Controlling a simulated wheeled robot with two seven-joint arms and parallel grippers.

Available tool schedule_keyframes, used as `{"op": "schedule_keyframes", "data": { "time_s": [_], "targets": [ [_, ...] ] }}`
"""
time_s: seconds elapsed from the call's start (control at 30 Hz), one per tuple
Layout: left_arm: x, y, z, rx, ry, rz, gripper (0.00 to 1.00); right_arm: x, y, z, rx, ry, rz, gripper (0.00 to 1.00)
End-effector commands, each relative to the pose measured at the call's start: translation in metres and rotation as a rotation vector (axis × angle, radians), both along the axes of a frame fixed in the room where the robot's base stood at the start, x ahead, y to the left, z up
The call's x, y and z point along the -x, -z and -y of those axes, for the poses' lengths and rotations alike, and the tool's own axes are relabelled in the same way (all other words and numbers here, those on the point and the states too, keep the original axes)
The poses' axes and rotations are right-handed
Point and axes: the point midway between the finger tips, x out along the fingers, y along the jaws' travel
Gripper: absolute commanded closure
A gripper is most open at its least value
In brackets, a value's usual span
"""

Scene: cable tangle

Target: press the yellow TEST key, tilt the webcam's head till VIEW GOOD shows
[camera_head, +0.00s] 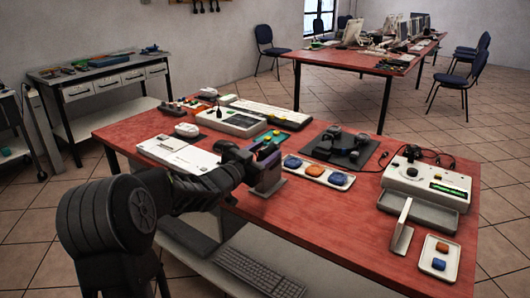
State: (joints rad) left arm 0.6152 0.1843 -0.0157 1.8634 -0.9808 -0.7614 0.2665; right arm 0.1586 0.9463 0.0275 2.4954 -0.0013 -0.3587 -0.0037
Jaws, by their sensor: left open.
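A small black rounded head, which looks like the webcam (412,152), sits on top of a pale box-shaped unit (400,178) at the right of the red table. A green-lit display (449,190) is on the unit's front; its text is too small to read. I cannot pick out a yellow TEST key with certainty. My left gripper (268,172) is open over the table's front middle, left of a tray of blue and orange buttons and well apart from the webcam. My right gripper is not in view.
The button tray (338,180) and a black pad (352,158) with dark parts lie between my left gripper and the unit. Red table surface (340,220) is clear in front.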

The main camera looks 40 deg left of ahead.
Motion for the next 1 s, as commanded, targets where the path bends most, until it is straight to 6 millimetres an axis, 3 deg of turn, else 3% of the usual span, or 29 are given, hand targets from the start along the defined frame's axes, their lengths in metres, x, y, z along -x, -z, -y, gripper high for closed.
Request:
{"op": "schedule_keyframes", "data": {
  "time_s": [0.27, 0.7, 1.0],
  "targets": [
    [0.008, 0.0, 0.0, -0.001, -0.001, -0.001, 0.51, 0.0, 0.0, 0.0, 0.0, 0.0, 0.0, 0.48],
    [0.072, 0.0, 0.001, 0.0, -0.001, -0.001, 0.51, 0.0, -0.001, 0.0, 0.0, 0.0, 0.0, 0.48],
    [0.078, 0.0, 0.002, 0.0, 0.0, 0.0, 0.51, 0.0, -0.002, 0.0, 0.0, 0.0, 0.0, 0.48]
  ]
}}
